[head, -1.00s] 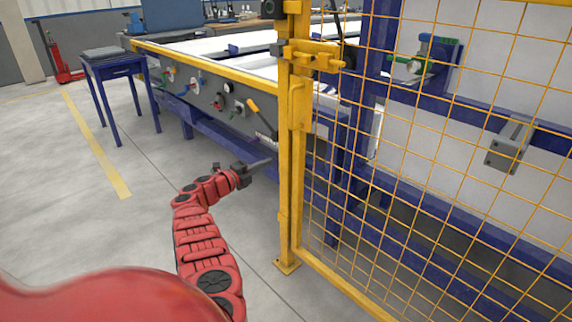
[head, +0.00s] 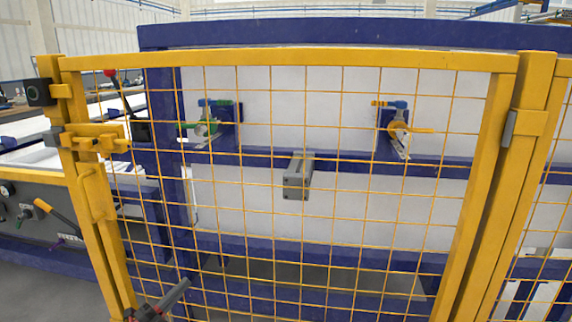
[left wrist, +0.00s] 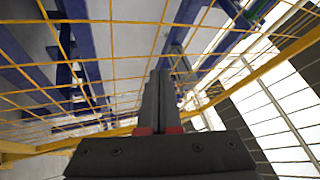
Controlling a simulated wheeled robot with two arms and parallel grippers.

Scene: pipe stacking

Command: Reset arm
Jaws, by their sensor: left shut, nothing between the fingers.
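My left gripper (head: 180,287) shows at the bottom left of the head view, with only its dark fingers and part of its wrist in the picture. It is in front of the lower left part of the yellow mesh gate (head: 290,58). In the left wrist view the gripper's two dark fingers (left wrist: 158,85) lie together, shut and empty, with yellow mesh around and beyond them. Whether the fingers touch the mesh cannot be told. Most of my left arm is out of the head view, and my right gripper is not in view.
Behind the mesh stand a blue frame (head: 350,38) with white panels, a grey block (head: 297,178) and two valve-like fittings (head: 207,127), (head: 398,128). A grey panel with knobs (head: 30,215) is at the left. A yellow post (head: 510,190) bounds the gate on the right.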

